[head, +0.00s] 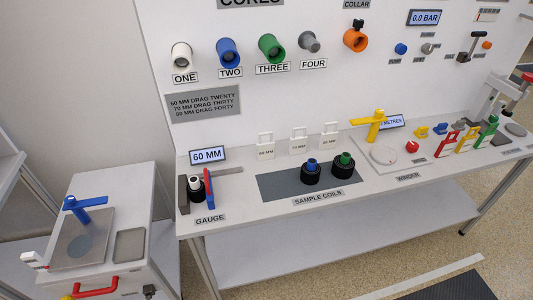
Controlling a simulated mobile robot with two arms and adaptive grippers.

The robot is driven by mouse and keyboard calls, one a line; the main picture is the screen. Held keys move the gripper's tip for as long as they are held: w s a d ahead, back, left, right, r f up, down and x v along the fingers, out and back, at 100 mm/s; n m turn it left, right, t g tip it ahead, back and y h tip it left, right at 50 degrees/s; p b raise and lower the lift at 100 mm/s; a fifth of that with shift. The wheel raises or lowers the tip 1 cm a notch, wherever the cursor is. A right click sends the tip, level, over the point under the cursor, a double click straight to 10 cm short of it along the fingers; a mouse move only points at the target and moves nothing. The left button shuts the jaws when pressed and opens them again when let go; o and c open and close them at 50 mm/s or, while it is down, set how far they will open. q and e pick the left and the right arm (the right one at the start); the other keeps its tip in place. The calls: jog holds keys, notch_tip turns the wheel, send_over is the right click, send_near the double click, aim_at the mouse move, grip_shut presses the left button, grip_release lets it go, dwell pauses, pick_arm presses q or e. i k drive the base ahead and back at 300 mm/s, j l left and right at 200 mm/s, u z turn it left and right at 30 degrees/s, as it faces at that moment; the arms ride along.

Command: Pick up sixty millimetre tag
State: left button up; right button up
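Three white tags with handle-like openings at the top stand in a row at the back of the bench. The left tag (265,148), the sixty millimetre tag, appears to read 60 MM, though its print is small. The middle tag (299,142) appears to read 70 MM. The lettering on the right tag (329,137) is too small to read surely. All three stand upright and apart from one another. Neither of my grippers is in view.
A gauge display (207,155) reading 60 MM and the gauge (196,188) stand left of the tags. Two sample coils (311,174) (342,166) sit on a dark mat (275,184) in front. The winder plate (383,155) and yellow arm (372,122) are at right.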

aim_at(265, 151)
jog(key=i+j+z, duration=0.15)
jog(key=j+z, duration=0.2)
jog(key=z, duration=0.15)
jog(key=i+j+z, duration=0.1)
jog(key=j+z, duration=0.6)
jog(key=z, duration=0.25)
